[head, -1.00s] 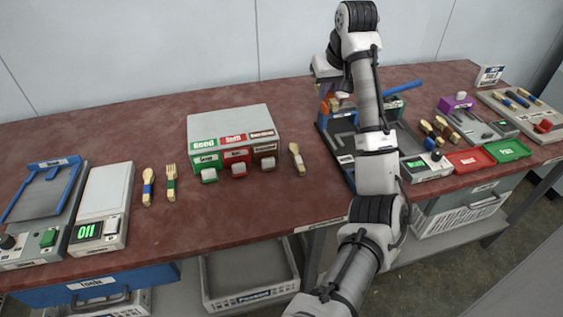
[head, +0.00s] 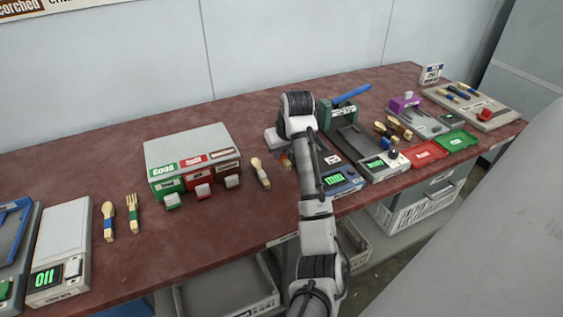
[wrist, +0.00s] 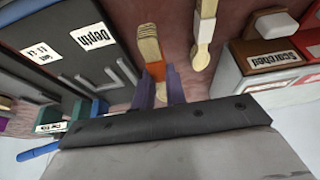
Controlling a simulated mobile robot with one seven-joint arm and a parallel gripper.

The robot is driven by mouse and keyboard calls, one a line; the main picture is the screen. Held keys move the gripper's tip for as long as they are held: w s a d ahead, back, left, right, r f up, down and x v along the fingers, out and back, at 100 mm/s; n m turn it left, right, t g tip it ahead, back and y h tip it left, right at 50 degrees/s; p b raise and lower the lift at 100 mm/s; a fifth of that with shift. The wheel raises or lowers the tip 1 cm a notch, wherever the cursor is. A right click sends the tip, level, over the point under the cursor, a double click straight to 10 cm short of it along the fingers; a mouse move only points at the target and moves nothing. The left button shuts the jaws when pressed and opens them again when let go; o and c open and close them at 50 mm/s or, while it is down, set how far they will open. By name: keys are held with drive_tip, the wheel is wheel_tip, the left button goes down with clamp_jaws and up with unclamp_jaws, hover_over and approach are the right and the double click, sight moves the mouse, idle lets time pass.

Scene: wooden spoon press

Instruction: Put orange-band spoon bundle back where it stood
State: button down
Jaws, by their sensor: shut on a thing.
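The orange-band spoon bundle (wrist: 152,52) is held between the purple fingers of my gripper (wrist: 161,86) in the wrist view. My gripper is shut on the bundle near its orange band. In the head view the bundle (head: 288,163) is mostly hidden by my wrist. Whether the bundle touches the table cannot be told.
A sorting box (head: 192,145) with Good, Split and Scorched labels stands left. A green press with a blue lever (head: 338,113) and a grey tray machine (head: 367,148) stand right. Red (head: 424,152) and green (head: 458,140) trays lie further right. A spoon (head: 108,220) and fork (head: 133,213) lie left.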

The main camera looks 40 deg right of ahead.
sight(282, 163)
drive_tip(key=shift+f+p, duration=0.3)
drive_tip(key=shift+f, duration=1.95)
drive_tip(key=shift+f, duration=0.2)
drive_tip(key=c, duration=1.4)
unclamp_jaws()
drive_tip(key=shift+c, duration=0.2)
drive_tip(key=v, duration=1.1)
drive_tip(key=shift+d+r, duration=0.1)
drive_tip(key=shift+s+r, duration=0.3)
drive_tip(key=shift+r, duration=0.3)
